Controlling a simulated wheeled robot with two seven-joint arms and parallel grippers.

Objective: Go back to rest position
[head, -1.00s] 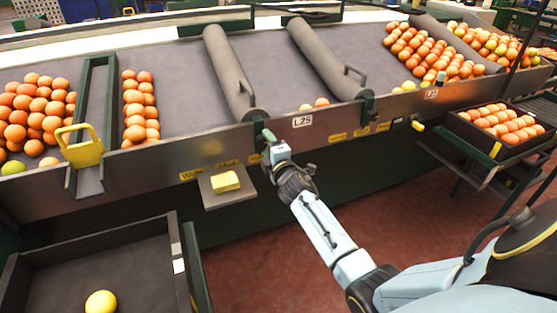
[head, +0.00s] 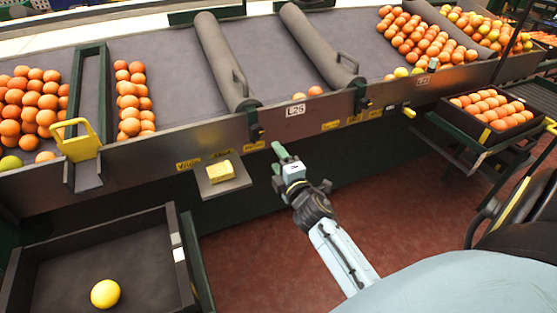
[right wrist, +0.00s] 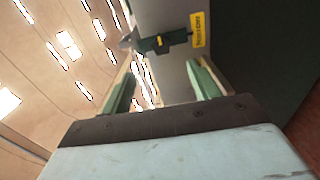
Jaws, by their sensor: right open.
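My right gripper (head: 281,164) is in front of the sorting table's front panel in the head view, below the lower end of a grey roller divider. In the right wrist view its two green fingers (right wrist: 163,88) stand wide apart with nothing between them. A yellow label and a dark latch on the panel show beyond the fingers. My left gripper is in no view.
The sorting table (head: 180,80) holds piles of oranges at left and far right. A dark crate (head: 90,245) with one yellow fruit (head: 105,293) stands at lower left. A full crate (head: 470,125) is at right. A small shelf (head: 232,187) holds a yellow block (head: 220,171). Red floor is free below.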

